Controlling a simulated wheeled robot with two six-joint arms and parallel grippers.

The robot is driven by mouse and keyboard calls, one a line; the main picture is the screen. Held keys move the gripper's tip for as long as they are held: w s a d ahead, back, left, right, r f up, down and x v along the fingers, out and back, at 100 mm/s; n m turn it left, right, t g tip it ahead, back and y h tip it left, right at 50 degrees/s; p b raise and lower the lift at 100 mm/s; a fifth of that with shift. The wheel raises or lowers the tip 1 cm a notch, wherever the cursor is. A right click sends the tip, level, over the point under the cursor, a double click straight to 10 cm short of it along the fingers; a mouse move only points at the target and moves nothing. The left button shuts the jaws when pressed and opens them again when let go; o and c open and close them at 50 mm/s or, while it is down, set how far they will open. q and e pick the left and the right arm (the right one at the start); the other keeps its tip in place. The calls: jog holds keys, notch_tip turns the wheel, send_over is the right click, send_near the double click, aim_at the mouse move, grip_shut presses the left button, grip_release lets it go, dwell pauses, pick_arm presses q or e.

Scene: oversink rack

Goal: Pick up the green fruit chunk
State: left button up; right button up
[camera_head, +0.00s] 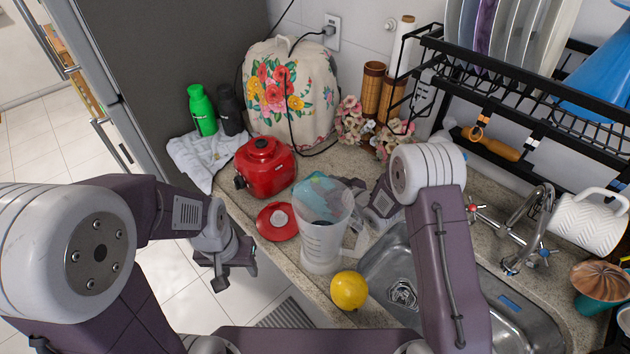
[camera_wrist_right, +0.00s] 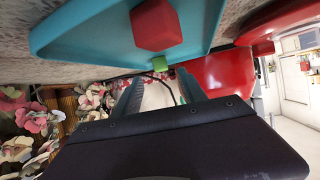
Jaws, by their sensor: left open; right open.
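The green fruit chunk (camera_wrist_right: 160,64) is a small cube on a teal board (camera_wrist_right: 90,40) in the right wrist view. A larger red chunk (camera_wrist_right: 157,24) lies beside it. My right gripper (camera_wrist_right: 162,85) is open and empty, with the green chunk just beyond its fingertips and between their lines. In the head view the teal board (camera_head: 318,184) shows partly behind a clear jug, and I cannot make out the green chunk there. My right gripper (camera_head: 377,206) is partly hidden by its own arm. My left gripper (camera_head: 222,274) is open and empty, off the counter's front edge.
The clear jug (camera_head: 322,240) stands close to the board and right gripper. A red blender base (camera_head: 265,167), a red lid (camera_head: 277,220) and a yellow lemon (camera_head: 348,290) are on the counter. The sink (camera_head: 385,262) is at right, under the black rack (camera_head: 530,120).

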jog(key=x, duration=0.4)
jog(key=shift+a+p, duration=0.2)
jog(key=shift+p, duration=0.2)
jog(key=shift+w+a+f, duration=0.1)
jog(key=shift+w+f, duration=0.15)
jog(key=shift+w, duration=0.05)
jog(key=shift+s, duration=0.1)
jog(key=c, duration=0.3)
grip_shut()
jog(key=shift+r, duration=0.1)
jog(key=shift+r, duration=0.55)
notch_tip(320, 180, up, 3)
jog(key=w+d+r+v, duration=0.1)
jog(key=w+v, duration=0.1)
jog(key=v, duration=1.1)
jog(key=shift+s+d+b, duration=0.15)
jog(key=shift+d+b, duration=0.25)
jog(key=shift+d, duration=0.1)
jog(key=shift+r, duration=0.1)
